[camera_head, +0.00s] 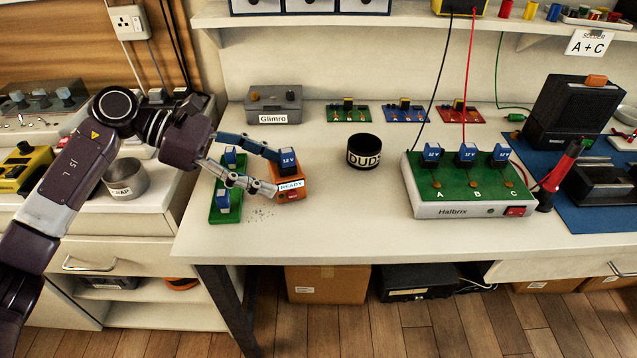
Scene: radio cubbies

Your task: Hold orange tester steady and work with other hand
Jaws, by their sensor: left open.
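The orange tester (299,172) stands on the white bench, left of centre. It has a "READY" label on its front and a blue part (289,158) on top. My left gripper (277,174) reaches in from the left. Its fingers are open, one towards the tester's top and one along its front left side. I cannot tell whether they touch it. A green board (224,211) with blue parts lies just left of the tester, partly behind the gripper. My right gripper is not in view.
A black "DUDS" cup (364,152) stands right of the tester. The Halbrix unit (455,212), with slots A, B and C, is further right, with a red-and-black tool (560,175) beside it. The Glimro box (274,105) and small boards (404,111) line the back. The front middle is clear.

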